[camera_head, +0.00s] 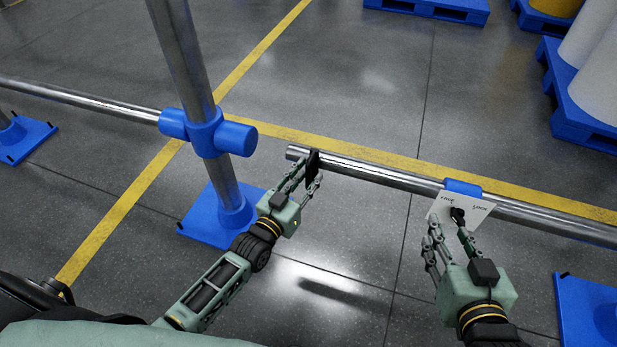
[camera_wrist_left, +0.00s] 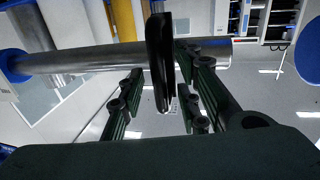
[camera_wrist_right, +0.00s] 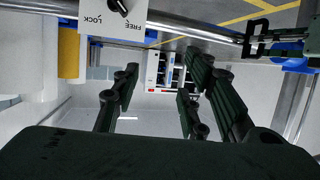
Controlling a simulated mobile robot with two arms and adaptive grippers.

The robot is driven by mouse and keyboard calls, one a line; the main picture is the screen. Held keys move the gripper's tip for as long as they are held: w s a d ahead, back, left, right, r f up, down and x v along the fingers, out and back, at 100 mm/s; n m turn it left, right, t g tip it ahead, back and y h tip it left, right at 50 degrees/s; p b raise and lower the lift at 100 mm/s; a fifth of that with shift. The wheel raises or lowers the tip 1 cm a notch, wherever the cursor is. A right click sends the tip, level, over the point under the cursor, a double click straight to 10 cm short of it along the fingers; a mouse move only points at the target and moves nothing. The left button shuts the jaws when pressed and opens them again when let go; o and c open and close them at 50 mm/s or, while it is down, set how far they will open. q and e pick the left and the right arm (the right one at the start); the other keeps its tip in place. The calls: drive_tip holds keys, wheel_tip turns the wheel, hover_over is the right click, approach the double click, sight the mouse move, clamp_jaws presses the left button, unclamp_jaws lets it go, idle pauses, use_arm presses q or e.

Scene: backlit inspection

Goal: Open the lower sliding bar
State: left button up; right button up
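The lower sliding bar (camera_head: 375,172) is a steel tube whose left end stands apart from the blue socket (camera_head: 236,138) on the post. A black handle (camera_head: 312,166) sits near that end. My left gripper (camera_head: 307,184) is open around the handle; in the left wrist view the handle (camera_wrist_left: 160,60) stands between the fingers, with a gap on its left. A white plate (camera_head: 440,208) marked FREE and LOCK hangs on the bar with a black knob (camera_head: 457,216), whose pointer seems to face FREE (camera_wrist_right: 118,6). My right gripper (camera_head: 450,232) is open and empty just below the knob.
An upright steel post (camera_head: 185,60) on a blue base stands left of my left gripper. A fixed rail (camera_head: 80,97) runs left from it. Another blue base (camera_head: 585,300) is at the lower right. Blue pallets (camera_head: 590,125) stand behind. The floor between my arms is clear.

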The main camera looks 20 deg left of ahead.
use_arm(q)
drive_tip(key=shift+w+d, duration=0.15)
drive_tip(key=shift+w, duration=0.25)
clamp_jaws()
idle(0.4)
